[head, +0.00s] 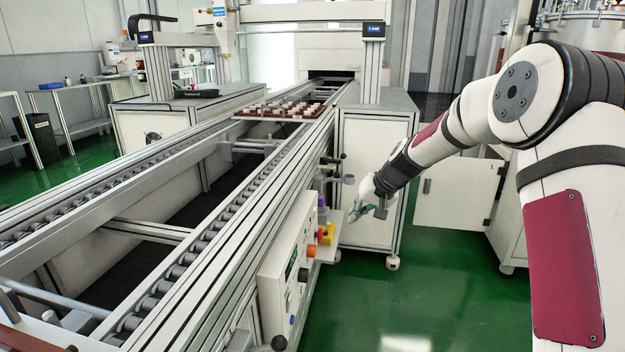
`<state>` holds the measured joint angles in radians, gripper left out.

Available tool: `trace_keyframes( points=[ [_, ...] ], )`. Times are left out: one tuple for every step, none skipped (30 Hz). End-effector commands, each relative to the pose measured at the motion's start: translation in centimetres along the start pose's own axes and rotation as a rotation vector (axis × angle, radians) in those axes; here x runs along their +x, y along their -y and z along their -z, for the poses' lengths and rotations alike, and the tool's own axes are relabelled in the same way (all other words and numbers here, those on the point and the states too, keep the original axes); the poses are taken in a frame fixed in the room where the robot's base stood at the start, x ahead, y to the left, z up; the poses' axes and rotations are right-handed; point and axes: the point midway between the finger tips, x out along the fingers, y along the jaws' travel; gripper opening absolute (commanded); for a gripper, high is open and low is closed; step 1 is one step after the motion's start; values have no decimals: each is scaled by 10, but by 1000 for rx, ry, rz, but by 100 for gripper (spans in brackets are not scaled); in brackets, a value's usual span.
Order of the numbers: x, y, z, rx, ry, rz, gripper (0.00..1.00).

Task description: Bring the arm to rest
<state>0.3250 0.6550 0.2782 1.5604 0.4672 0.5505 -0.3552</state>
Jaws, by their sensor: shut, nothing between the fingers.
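My arm reaches in from the right side of the head view, and its forearm slopes down to the left. My gripper (358,212) is at the arm's end, just right of the conveyor's side and in front of a white cabinet (377,150). It is small in the picture, shut and empty. It hangs in the air above the green floor, close to a small shelf with coloured items beside the control panel. I cannot tell whether it touches anything there.
A roller conveyor (215,225) runs from the near left to the back. A tray of small parts (285,110) sits on it farther off. The control panel (290,270) with knobs sticks out from its side. Green floor (430,270) lies open right of the panel.

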Motion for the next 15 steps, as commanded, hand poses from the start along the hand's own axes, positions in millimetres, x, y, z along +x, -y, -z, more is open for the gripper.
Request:
trace_keyframes(
  points=[
    [-22, 14, -9, -25, 16, -9, 0],
    [-33, 21, -16, -37, 30, -16, 0],
    [-48, 29, -26, -54, 49, -26, 0],
    [-59, 35, -34, -63, 63, -33, 0],
    [-70, 40, -43, -73, 77, -42, 0],
    [-85, 46, -55, -86, 96, -52, 0],
    [-97, 51, -64, -94, 108, -62, 0],
    [-108, 55, -73, -102, 121, -71, 0],
    [-122, 60, -86, -111, 139, -83, 0],
    [-132, 63, -96, -118, 152, -93, 0],
    [-143, 66, -106, -122, 164, -103, 0],
    [-157, 69, -120, -130, 180, -117, 0],
    [-167, 72, -130, -134, 192, -127, 0],
    [-177, 74, -141, -138, 202, -137, 0],
    [-191, 75, -156, -142, 218, -152, 0]
  ],
)
